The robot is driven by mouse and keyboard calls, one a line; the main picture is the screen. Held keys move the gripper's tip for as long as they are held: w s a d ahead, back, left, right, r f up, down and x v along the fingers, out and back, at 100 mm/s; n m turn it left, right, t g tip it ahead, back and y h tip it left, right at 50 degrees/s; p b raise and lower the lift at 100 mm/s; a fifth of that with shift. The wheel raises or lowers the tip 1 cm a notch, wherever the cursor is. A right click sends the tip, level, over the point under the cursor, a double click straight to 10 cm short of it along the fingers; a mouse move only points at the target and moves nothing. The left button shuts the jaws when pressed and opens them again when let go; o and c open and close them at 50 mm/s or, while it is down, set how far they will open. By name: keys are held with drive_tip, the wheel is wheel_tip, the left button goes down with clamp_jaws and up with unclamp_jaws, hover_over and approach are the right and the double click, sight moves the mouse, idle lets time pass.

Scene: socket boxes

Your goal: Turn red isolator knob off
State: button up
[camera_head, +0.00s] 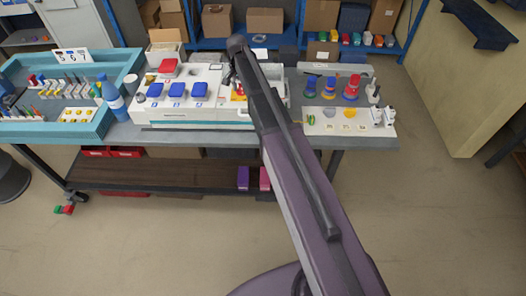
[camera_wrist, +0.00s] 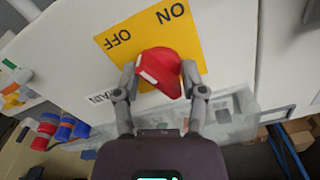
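The red isolator knob (camera_wrist: 166,66) stands on a yellow plate (camera_wrist: 190,30) printed ON and OFF, seen tilted in the wrist view.
The white panel (camera_head: 200,72) carries several blue covers (camera_head: 178,90) and a red cover (camera_head: 168,67) left of my arm. A teal tray (camera_head: 40,128) with a blue bottle (camera_head: 112,98) is further left. Red and blue plugs (camera_head: 351,88) stand at the right.

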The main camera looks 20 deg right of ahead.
drive_tip(key=m, duration=0.4)
drive_tip(key=shift+w, duration=0.1)
wheel_tip(320, 180, up, 14)
drive_tip(key=p, duration=1.4)
drive_tip(key=s+f+n+b, duration=0.4)
drive_tip(key=s+f+b, duration=0.2)
drive_tip(key=s, duration=0.4)
drive_tip(key=s+f+n+b, duration=0.4)
drive_tip(key=s+f+b, duration=0.1)
drive_tip(key=s, duration=0.5)
drive_tip(key=s+f+n+b, duration=0.4)
drive_tip(key=s+f+b, duration=0.2)
drive_tip(key=s, duration=0.4)
drive_tip(key=shift+d+f+b, duration=0.15)
drive_tip(key=shift+f+b, duration=0.2)
drive_tip(key=shift+b, duration=0.05)
drive_tip(key=shift+s, duration=0.1)
wheel_tip(320, 180, up, 18)
drive_tip(key=f+m+p, duration=0.1)
drive_tip(key=m+p, duration=1.1)
drive_tip(key=p, duration=0.6)
hover_over(241, 87)
drive_tip(key=shift+w+r+m, duration=0.2)
drive_tip(key=shift+r+m, duration=0.1)
